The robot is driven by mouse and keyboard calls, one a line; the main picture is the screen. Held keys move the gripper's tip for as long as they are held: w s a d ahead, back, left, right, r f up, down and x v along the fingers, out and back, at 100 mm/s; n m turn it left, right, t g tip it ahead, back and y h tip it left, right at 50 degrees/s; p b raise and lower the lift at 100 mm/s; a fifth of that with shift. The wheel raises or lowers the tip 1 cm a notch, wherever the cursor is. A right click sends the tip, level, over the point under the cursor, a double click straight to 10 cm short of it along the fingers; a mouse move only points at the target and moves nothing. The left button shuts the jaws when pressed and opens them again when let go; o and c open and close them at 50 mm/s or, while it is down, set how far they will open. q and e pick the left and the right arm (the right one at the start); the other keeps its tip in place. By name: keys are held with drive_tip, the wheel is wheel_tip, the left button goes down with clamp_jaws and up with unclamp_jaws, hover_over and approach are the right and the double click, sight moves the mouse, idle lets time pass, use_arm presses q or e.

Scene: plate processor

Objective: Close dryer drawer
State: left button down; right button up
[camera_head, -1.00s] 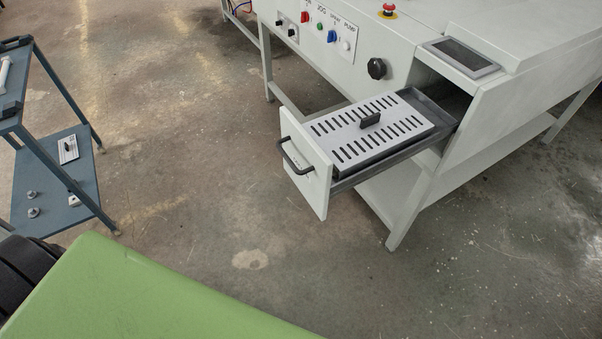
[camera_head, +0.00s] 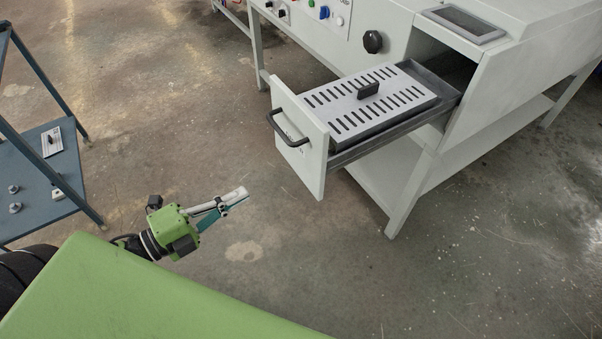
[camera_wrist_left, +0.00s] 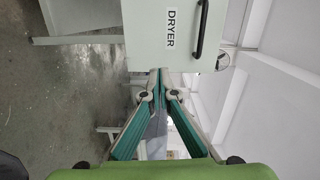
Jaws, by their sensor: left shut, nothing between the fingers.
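The dryer drawer (camera_head: 313,158) is pulled out from the white machine. Its white front has a black handle (camera_head: 287,129), and inside lies a grey slotted plate (camera_head: 345,113) with a small black grip. My left gripper (camera_head: 243,192) is shut and empty, in front of the drawer, to the left of and below its front in the head view. It is apart from the drawer there. In the left wrist view the fingertips (camera_wrist_left: 160,72) appear just at the edge of the drawer front labelled DRYER (camera_wrist_left: 160,35); the handle (camera_wrist_left: 201,30) is to the right. My right gripper is not in view.
The white machine (camera_head: 480,75) stands behind the drawer, with a black knob (camera_head: 373,42) and a small screen (camera_head: 463,23). A blue-grey cart (camera_head: 30,185) holding small parts stands at the left. The floor between cart and drawer is clear.

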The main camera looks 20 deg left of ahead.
use_arm(q)
wheel_tip(320, 180, up, 2)
drive_tip(key=d+m+h, duration=0.1)
drive_tip(key=d+m, duration=0.1)
drive_tip(key=p, duration=0.3)
approach(313, 163)
drive_tip(key=shift+g, duration=0.4)
drive_tip(key=x, duration=0.5)
drive_tip(key=shift+w+a+r, duration=0.1)
drive_tip(key=shift+w+r, duration=0.1)
drive_tip(key=shift+w, duration=0.05)
drive_tip(key=shift+x, duration=0.9)
